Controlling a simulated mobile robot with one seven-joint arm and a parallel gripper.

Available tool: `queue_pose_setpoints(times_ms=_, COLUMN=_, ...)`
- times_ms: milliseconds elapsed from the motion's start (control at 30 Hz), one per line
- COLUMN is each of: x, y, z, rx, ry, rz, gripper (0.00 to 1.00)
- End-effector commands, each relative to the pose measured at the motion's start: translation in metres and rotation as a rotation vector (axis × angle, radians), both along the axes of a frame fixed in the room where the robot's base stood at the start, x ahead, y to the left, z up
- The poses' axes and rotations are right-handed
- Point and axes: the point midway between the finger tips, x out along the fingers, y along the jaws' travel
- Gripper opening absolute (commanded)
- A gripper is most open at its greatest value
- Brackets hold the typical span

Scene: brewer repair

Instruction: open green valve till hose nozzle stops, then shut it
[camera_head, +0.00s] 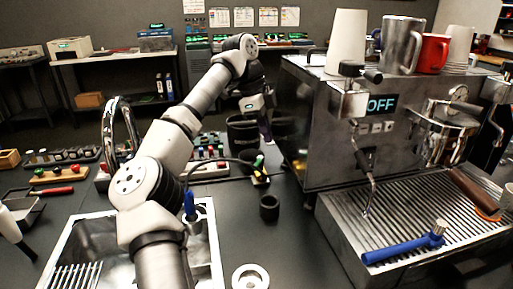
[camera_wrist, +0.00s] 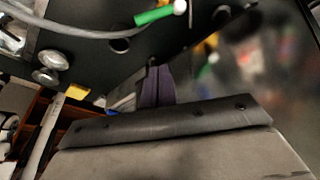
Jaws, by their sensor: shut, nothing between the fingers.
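The green valve handle (camera_head: 259,160) sits on a small fitting on the counter, left of the coffee machine. The green handle also shows at the top of the wrist view (camera_wrist: 153,16), next to a light metal part. A thin hose (camera_head: 226,160) arcs left from the valve area toward the sink; a pale hose (camera_wrist: 75,31) runs to the green handle in the wrist view. A blue upright piece (camera_head: 190,204), possibly the nozzle, stands at the sink. My gripper (camera_head: 266,131) is above and behind the valve, apart from it; its dark fingers (camera_wrist: 157,84) are shut and empty.
The coffee machine (camera_head: 318,130) stands close on the right, its display reading OFF. A blue-handled tool (camera_head: 402,243) lies on its drip tray. The sink (camera_head: 213,260) is front left. A black cup (camera_head: 269,207) and a dark bin (camera_head: 242,134) stand near the valve.

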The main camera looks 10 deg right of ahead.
Motion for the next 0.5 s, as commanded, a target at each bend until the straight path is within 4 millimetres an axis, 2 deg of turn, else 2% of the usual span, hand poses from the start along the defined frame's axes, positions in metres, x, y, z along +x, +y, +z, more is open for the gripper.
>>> queue_pose_setpoints(times_ms=133, x=0.000, y=-0.001, z=-0.004, rx=0.003, ry=0.001, rz=0.001, gripper=0.00)
queue_pose_setpoints(times_ms=267, x=-0.003, y=-0.005, z=-0.018, rx=0.003, ry=0.003, rz=-0.001, gripper=0.00)
queue_pose_setpoints(times_ms=500, x=-0.011, y=-0.018, z=-0.065, rx=0.001, ry=0.005, rz=-0.002, gripper=0.00)
